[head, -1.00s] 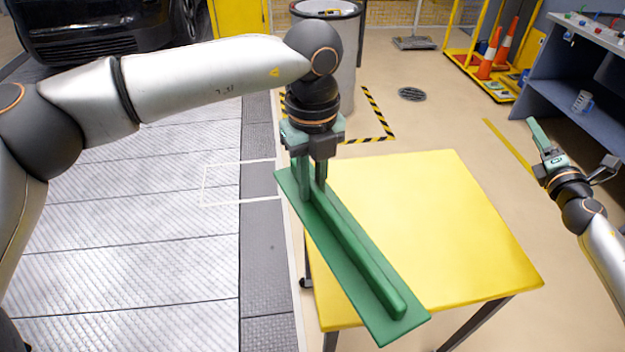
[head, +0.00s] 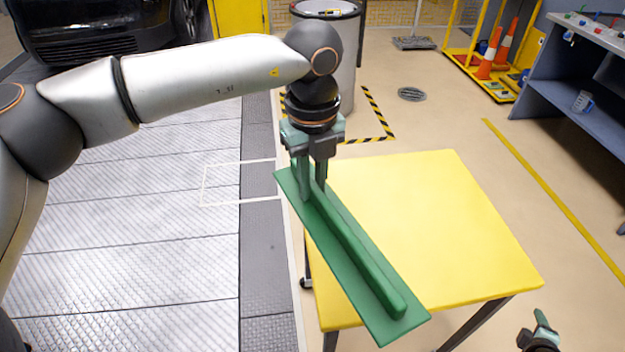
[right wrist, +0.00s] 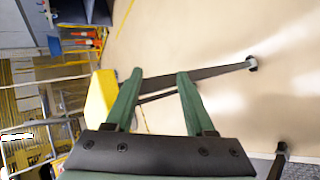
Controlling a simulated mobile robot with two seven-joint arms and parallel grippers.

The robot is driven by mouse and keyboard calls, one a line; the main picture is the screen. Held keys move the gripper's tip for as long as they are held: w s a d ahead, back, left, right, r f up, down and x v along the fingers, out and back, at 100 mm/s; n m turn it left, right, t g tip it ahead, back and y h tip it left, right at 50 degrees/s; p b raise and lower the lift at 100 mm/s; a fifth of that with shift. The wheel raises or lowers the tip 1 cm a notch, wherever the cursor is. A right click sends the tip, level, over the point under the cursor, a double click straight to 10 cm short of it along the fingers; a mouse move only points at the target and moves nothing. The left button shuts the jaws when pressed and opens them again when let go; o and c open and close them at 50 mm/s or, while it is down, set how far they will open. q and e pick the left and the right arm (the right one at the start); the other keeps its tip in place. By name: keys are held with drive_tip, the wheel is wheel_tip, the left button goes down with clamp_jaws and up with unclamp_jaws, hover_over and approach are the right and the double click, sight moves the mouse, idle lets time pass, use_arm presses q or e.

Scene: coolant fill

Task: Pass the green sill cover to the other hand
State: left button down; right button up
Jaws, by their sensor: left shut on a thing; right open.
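The green sill cover (head: 352,252) is a long flat plate with a raised rib along its middle. It slants from upper left to lower right in the head view, over the left part of the yellow table. My left gripper (head: 313,195) is shut on the rib near the far left end; the near right end is free. My right gripper (head: 541,325) is at the lower right edge of the head view, apart from the cover and mostly cut off. In the right wrist view its two green fingers (right wrist: 155,92) are spread with nothing between them.
The yellow table (head: 440,220) is bare around the cover; its edge also shows in the right wrist view (right wrist: 99,98). A grey bin (head: 345,60) stands behind. A blue-grey shelf (head: 560,110) and yellow rack with orange cones (head: 488,55) stand at the right. The floor right of the table is clear.

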drive_tip(key=s+a+f+m+g+y, duration=0.1)
drive_tip(key=s+a+f+m+y, duration=0.15)
drive_tip(key=a, duration=0.65)
drive_tip(key=s+a+f+m+g+y, duration=0.1)
drive_tip(key=s+a+f+m+y, duration=0.2)
drive_tip(key=a, duration=0.5)
drive_tip(key=w+a+r+m+t+y, duration=0.1)
drive_tip(key=w+a+r+y, duration=0.1)
drive_tip(key=a, duration=0.7)
drive_tip(key=w+a+r+m+t+y, duration=0.2)
drive_tip(key=a+r, duration=0.1)
drive_tip(key=a, duration=0.7)
drive_tip(key=shift+r, duration=0.35)
drive_tip(key=shift+w, duration=0.1)
